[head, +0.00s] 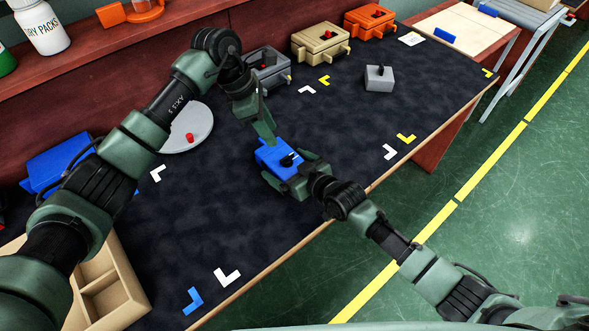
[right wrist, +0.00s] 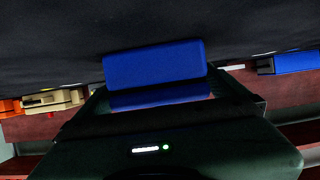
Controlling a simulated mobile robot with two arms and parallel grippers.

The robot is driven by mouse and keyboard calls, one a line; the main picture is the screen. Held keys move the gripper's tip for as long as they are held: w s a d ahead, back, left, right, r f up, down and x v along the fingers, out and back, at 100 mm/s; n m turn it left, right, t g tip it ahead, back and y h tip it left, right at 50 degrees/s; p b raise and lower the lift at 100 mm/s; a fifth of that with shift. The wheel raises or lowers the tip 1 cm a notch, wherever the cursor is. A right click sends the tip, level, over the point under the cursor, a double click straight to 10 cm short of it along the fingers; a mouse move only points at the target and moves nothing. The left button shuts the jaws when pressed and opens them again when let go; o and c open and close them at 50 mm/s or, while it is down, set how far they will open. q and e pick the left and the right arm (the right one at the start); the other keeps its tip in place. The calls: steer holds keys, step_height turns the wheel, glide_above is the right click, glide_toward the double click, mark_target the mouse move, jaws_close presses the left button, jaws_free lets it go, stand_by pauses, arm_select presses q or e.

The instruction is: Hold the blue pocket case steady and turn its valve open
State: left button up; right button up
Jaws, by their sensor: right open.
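The blue pocket case (head: 267,152) lies on the dark mat near the table's front edge. Its black valve handle (head: 288,160) shows on top. My left gripper (head: 268,138) points down at the case's far side; whether it touches the case or is open I cannot tell. My right gripper (head: 290,170) is open at the near side, with a finger to either side of the case's near end. In the right wrist view a blue face of the case (right wrist: 155,62) stands in front of the gripper; contact is not clear.
Grey (head: 268,66), tan (head: 320,43) and orange (head: 370,20) cases stand at the back. A small grey block (head: 379,78) is on the mat. A round grey plate (head: 190,128), another blue case (head: 58,158) and a wooden tray (head: 128,292) are left.

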steer(key=shift+x, duration=1.3)
steer(key=c, duration=1.8)
